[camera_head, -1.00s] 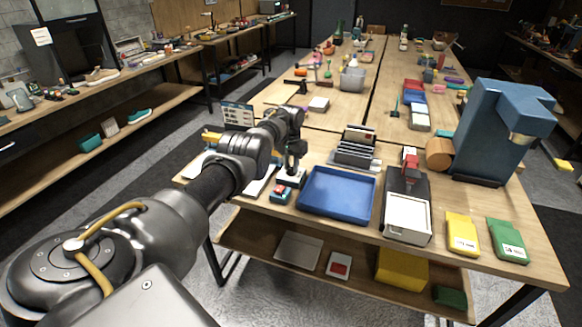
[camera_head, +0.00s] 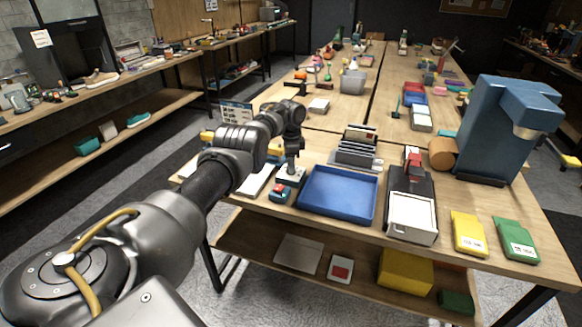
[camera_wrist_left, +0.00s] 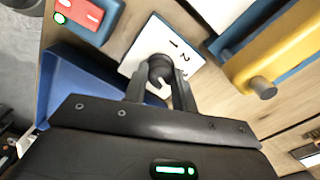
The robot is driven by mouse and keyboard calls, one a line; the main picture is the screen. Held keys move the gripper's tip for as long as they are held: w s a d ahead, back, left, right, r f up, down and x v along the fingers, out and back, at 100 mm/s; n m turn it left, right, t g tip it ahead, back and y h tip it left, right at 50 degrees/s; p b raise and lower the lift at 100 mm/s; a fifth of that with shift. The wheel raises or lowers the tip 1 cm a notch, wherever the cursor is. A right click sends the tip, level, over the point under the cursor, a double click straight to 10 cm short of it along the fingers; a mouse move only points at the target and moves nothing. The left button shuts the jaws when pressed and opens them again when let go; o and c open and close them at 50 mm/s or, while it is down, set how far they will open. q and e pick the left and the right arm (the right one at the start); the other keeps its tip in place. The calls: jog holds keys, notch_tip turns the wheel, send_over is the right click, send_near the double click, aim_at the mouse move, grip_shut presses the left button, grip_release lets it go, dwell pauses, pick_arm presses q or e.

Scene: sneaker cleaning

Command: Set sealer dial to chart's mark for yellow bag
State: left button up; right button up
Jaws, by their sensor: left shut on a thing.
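The dial is a dark round knob (camera_wrist_left: 160,70) on a white plate (camera_wrist_left: 143,40) with black numbers; a 1 and a 2 are readable. My left gripper (camera_wrist_left: 160,88) is shut on the knob, fingers on either side. The knob's pointer and the other marks are partly hidden. In the head view my left gripper (camera_head: 291,163) points down onto the white dial plate (camera_head: 294,178). The chart (camera_head: 236,113) stands behind my arm, its text too small to read. The yellow bag (camera_head: 468,233) lies at the table's front right.
A red-topped switch box (camera_head: 280,194) sits beside the dial; its green light shows in the left wrist view (camera_wrist_left: 60,18). A blue tray (camera_head: 338,195) is close on the right. A yellow bar-like part (camera_wrist_left: 275,48) is near the gripper. A green bag (camera_head: 515,240) lies beside the yellow one.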

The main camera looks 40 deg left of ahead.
pick_arm(q)
jog(key=m+b, duration=0.1)
jog(key=m, duration=0.2)
jog(key=shift+f+m, duration=0.1)
jog(key=shift+m, duration=0.2)
jog(key=m+b, duration=0.1)
jog(key=m, duration=0.2)
jog(key=shift+m, duration=0.5)
pick_arm(e)
jog(key=f, duration=0.2)
jog(key=shift+w+d+f, duration=0.1)
jog(key=shift+d+f, duration=0.1)
jog(key=shift+f, duration=0.1)
jog(key=shift+d, duration=0.5)
jog(key=shift+a, duration=0.15)
pick_arm(q)
jog(key=o, duration=0.9)
jog(key=shift+o, duration=0.5)
pick_arm(e)
jog(key=shift+a, duration=0.65)
pick_arm(q)
jog(key=shift+r, duration=0.2)
